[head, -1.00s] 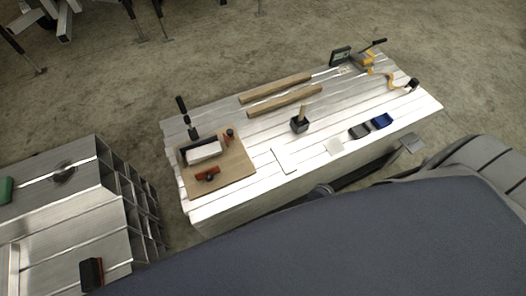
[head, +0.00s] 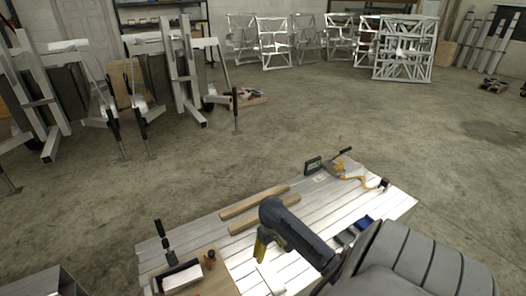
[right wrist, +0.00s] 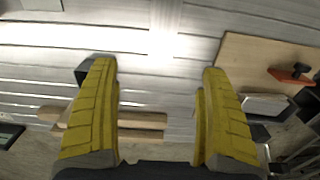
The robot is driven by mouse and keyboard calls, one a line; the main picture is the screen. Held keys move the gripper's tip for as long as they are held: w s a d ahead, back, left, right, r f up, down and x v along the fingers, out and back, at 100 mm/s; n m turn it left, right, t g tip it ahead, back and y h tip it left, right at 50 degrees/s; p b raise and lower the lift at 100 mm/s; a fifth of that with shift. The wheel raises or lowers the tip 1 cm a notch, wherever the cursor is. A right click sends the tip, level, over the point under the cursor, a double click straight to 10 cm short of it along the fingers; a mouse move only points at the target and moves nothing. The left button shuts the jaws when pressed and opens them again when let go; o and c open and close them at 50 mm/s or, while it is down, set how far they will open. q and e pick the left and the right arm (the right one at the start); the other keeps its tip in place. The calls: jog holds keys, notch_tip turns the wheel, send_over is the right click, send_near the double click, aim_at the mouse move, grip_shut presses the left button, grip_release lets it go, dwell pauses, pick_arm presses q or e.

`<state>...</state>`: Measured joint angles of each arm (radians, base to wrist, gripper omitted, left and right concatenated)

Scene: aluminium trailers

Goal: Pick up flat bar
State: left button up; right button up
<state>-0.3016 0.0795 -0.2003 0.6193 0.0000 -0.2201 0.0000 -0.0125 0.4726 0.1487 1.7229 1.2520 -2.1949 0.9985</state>
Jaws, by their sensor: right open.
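The flat bar looks to be a pale, thin strip (head: 270,278) lying on the ribbed aluminium bench, below my right gripper in the head view. In the right wrist view a bright strip (right wrist: 165,28), which seems to be the same bar, lies beyond and between the fingertips; glare blurs its edges. My right gripper (head: 262,247) hangs over the bench. Its yellow fingers (right wrist: 158,85) are wide apart with nothing between them. I cannot tell its exact height above the bar. My left gripper is not in view.
Two wooden sticks (head: 254,202) lie behind the right gripper. A wooden board (right wrist: 245,58) with a white block (right wrist: 267,104) and a red-handled tool (right wrist: 290,75) is on one side. A dark block (right wrist: 90,70) stands near one finger. Blue and dark items (head: 362,224) lie right.

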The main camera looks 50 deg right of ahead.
send_over(268, 272)
jog(key=f, duration=1.1)
jog(key=shift+s+d+f, duration=0.15)
jog(key=shift+s+f, duration=0.05)
jog(key=shift+f, duration=0.15)
jog(key=f, duration=0.3)
jog(key=shift+w+a+f, duration=0.15)
jog(key=shift+w+a, duration=0.05)
jog(key=shift+a, duration=0.05)
jog(key=shift+f, duration=0.95)
jog(key=shift+c, duration=0.3)
jog(key=c, duration=1.5)
jog(key=shift+c, duration=0.6)
jog(key=shift+r, duration=0.1)
